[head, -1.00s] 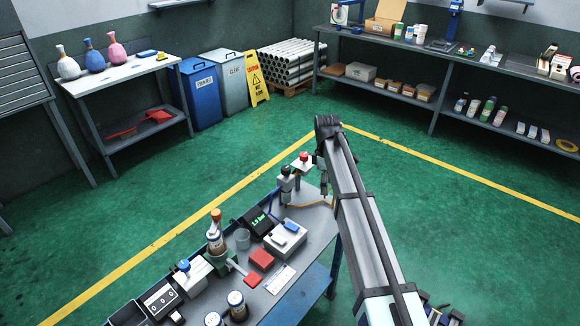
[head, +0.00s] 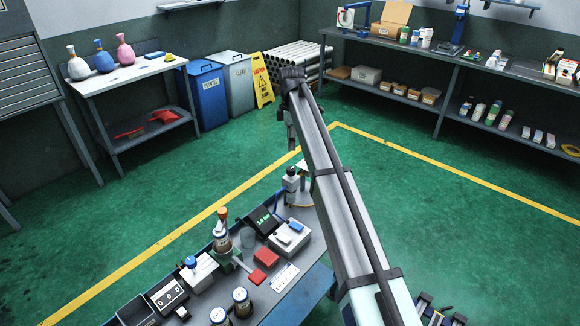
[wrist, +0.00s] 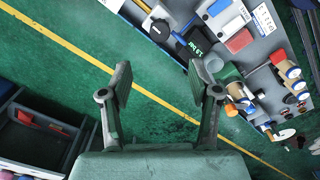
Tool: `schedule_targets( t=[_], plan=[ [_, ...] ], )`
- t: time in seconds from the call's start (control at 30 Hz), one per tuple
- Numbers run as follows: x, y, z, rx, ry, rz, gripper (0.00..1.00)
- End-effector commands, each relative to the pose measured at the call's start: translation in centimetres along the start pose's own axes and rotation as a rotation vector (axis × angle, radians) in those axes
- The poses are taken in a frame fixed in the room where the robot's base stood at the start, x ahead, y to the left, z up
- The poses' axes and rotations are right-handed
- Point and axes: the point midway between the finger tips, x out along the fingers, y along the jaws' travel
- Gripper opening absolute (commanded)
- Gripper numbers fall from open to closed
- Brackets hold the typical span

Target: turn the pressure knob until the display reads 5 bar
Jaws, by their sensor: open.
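A dark display box (head: 264,220) with small green digits stands on the grey bench. The digits are too small to read surely; the display also shows, turned, in the wrist view (wrist: 197,45). Behind it stands a grey regulator with a black top knob (head: 291,171), which appears to be the pressure knob. It seems to show at the top of the wrist view (wrist: 159,28). My gripper hangs at the arm's end above the floor beyond the bench, partly hidden in the head view. In the wrist view my gripper (wrist: 161,82) is open, with nothing between its fingers.
The bench also carries a brown bottle (head: 222,238), a white device with a blue top (head: 290,234), red blocks (head: 266,258) and jars (head: 242,301). A white side table (head: 130,72) stands at the back left. Green floor between is clear.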

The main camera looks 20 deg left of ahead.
Motion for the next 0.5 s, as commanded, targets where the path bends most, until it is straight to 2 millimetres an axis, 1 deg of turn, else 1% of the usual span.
schedule_targets(
  t=[0.03, 0.3, 0.5],
  plan=[
    [1.0, -0.2, 0.0, 0.0, 0.0, -0.003, 0.62],
    [6.3, -0.2, 0.0, 0.001, -0.001, -0.003, 0.62],
    [9.7, -0.1, 0.0, 0.001, 0.0, -0.002, 0.62]
  ],
)
